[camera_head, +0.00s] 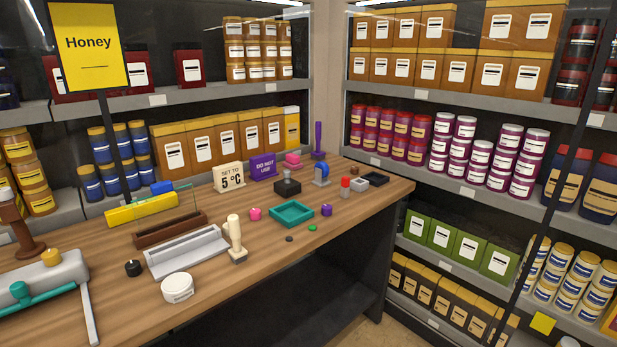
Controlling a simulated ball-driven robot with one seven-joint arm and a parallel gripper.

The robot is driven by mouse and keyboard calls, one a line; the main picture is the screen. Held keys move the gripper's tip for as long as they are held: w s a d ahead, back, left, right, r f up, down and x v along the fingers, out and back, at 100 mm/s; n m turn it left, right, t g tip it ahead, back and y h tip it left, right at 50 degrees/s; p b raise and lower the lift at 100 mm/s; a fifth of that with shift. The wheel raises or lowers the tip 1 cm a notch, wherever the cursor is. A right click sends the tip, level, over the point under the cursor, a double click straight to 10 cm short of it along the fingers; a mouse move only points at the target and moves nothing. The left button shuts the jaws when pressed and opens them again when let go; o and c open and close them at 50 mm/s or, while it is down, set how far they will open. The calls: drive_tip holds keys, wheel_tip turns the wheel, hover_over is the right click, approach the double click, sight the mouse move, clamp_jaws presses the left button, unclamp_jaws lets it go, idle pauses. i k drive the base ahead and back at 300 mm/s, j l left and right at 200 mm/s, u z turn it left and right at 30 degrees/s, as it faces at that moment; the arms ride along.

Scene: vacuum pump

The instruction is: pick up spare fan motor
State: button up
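I cannot tell for certain which item on the wooden table (340,210) is the spare fan motor. Small motor-sized items there include a dark block with a knob on top (287,187), a grey and blue piece (321,176), a small black round piece (133,268) and a round white tub-like piece (177,288). All stand apart on the tabletop. My gripper is not in view.
A teal tray (291,214), grey trough (187,252), cream-handled stamp (236,240) and "5°C" sign (229,177) stand on the table. A grey device with a teal handle (45,275) is at left. Stocked shelves surround the table.

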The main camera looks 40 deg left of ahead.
sight(287, 187)
drive_tip(key=i+l+u, duration=0.1)
drive_tip(key=i+u, duration=0.4)
drive_tip(key=i+l+u, duration=0.3)
drive_tip(key=i+u, duration=0.15)
drive_tip(key=i+l+u, duration=0.5)
drive_tip(key=k+j, duration=0.05)
drive_tip(key=k, duration=0.05)
